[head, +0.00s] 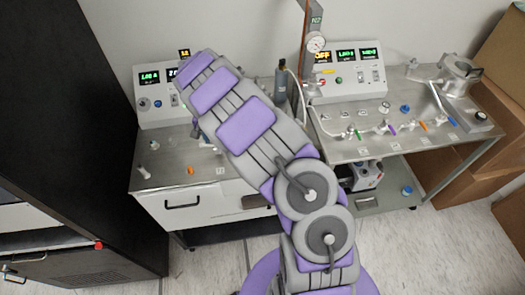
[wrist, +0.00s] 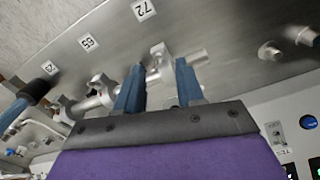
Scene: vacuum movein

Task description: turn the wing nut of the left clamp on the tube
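In the wrist view a metal tube (wrist: 203,56) lies along the steel bench top, with a clamp (wrist: 160,57) on it in front of my gripper (wrist: 160,75). A second clamp (wrist: 101,84) sits further left on the tube in this view. My gripper's two blue fingers stand apart, one on each side of the nearer clamp. Whether they touch it, and how its wing nut is turned, I cannot tell. The frames do not settle which is the left clamp. In the head view my arm hides the gripper and most of the tube.
The left bench (head: 170,176) carries a control box (head: 150,104) and small fittings. A right bench (head: 350,150) holds valves and a gauge (head: 316,43). A black cabinet (head: 80,130) stands at left, cardboard boxes (head: 490,130) at right. Other fittings (wrist: 270,50) lie right in the wrist view.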

